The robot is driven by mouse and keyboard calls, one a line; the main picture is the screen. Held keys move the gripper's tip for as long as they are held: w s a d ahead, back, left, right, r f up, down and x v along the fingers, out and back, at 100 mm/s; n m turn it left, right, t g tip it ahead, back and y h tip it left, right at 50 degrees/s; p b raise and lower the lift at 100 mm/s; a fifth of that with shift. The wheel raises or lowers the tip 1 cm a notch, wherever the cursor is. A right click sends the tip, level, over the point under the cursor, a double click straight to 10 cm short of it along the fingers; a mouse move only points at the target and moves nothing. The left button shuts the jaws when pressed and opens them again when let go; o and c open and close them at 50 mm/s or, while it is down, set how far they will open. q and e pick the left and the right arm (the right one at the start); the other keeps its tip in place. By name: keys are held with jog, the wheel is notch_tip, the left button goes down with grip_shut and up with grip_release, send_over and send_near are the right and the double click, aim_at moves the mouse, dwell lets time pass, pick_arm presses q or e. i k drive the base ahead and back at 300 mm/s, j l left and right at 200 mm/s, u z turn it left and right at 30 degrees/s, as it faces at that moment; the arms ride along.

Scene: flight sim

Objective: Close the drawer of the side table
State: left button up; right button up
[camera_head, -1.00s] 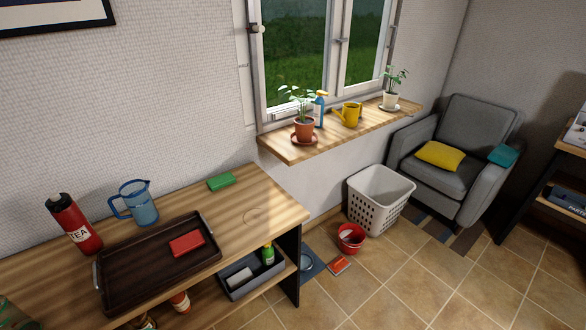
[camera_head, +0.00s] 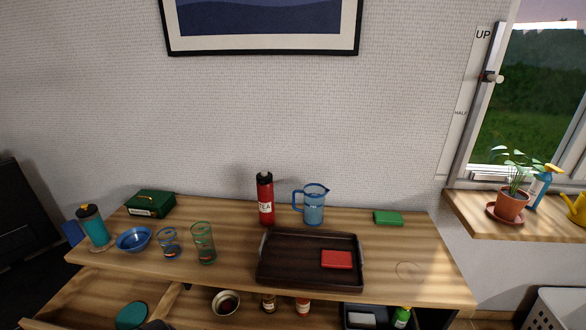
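The wooden side table (camera_head: 215,279) runs across the lower part of the head view. At its lower left a wooden drawer (camera_head: 88,293) sticks out from under the top, open. A round teal thing (camera_head: 131,315) lies in it, and a dark shape shows beside that at the bottom edge, too cut off to name. The near part of the drawer is cut off by the frame edge. Neither of my grippers can be made out.
On the top stand a dark tray (camera_head: 290,270) with a red box (camera_head: 336,259), a red tea bottle (camera_head: 265,199), a blue jug (camera_head: 314,205), glasses, a blue bowl (camera_head: 134,239) and a green case (camera_head: 150,204). A windowsill (camera_head: 470,220) is at the right.

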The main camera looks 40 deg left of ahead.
aim_at(93, 298)
jog(key=u, duration=3.25)
